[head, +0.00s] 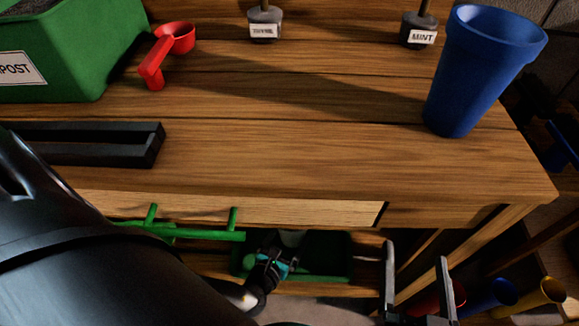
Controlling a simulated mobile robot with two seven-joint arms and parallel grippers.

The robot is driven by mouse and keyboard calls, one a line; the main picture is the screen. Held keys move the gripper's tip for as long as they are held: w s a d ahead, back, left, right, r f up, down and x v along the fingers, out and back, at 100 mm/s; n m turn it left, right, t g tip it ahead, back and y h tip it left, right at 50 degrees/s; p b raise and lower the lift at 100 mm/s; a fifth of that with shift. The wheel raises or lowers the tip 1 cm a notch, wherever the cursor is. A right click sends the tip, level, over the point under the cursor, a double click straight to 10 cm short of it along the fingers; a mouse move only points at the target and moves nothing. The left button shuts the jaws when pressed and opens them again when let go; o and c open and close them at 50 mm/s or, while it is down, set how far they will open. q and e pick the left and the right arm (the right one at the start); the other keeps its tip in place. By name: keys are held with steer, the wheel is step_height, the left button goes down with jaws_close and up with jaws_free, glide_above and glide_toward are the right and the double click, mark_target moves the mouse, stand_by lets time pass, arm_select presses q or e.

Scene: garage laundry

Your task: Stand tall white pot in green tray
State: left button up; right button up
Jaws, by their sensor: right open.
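A green tray (343,256) sits in shadow below the front of the bench. A pale shape (291,239) shows at its back edge, too dark to identify. A dark object with teal parts (268,268) covers the tray's left part. I cannot make out a tall white pot. My right gripper (418,280) is open at the lower right, right of the tray and apart from it. My left arm (90,245) fills the lower left, and I see no left fingers.
The bench top (290,155) is clear in the middle. A blue pot (475,75) stands at its right. A green compost bin (85,55), red scoop (165,52) and black bracket (90,145) are at left. A green handle (190,233) sticks out in front. Coloured pots (495,293) lie lower right.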

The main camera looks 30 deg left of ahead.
stand_by(0.3)
arm_select(q)
steer(key=shift+f, duration=0.1)
steer(key=shift+d+f, duration=0.1)
steer(key=o, duration=1.2)
steer(key=shift+o, duration=0.2)
